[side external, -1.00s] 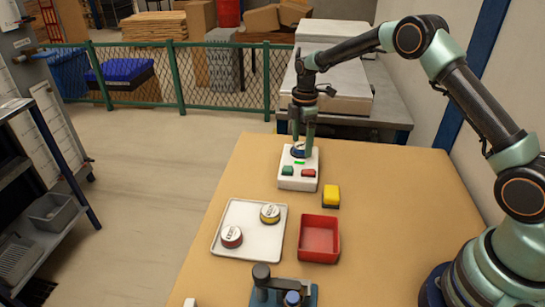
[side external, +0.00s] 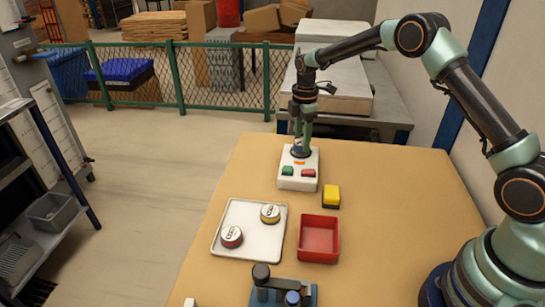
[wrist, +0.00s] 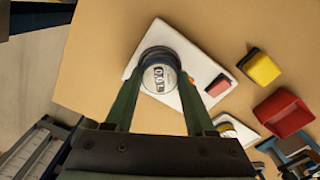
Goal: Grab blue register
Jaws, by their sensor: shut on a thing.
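The blue register is a round meter with a pale dial face and dark blue rim. It shows in the wrist view (wrist: 158,72) on the white test unit (wrist: 190,62), between my fingertips. In the side external view my gripper (side external: 300,150) points down over the back of the test unit (side external: 298,180), its fingers shut around the register, which they mostly hide there. The unit has a green button, a red button and a small orange light. I cannot tell whether the register is lifted off the unit.
A white tray (side external: 262,249) holds a red register (side external: 232,236) and a yellow register (side external: 270,213). An empty red bin (side external: 319,240) and a yellow-black block (side external: 331,196) stand to the right. A blue-based fixture (side external: 283,292) is at the front. The table's right side is clear.

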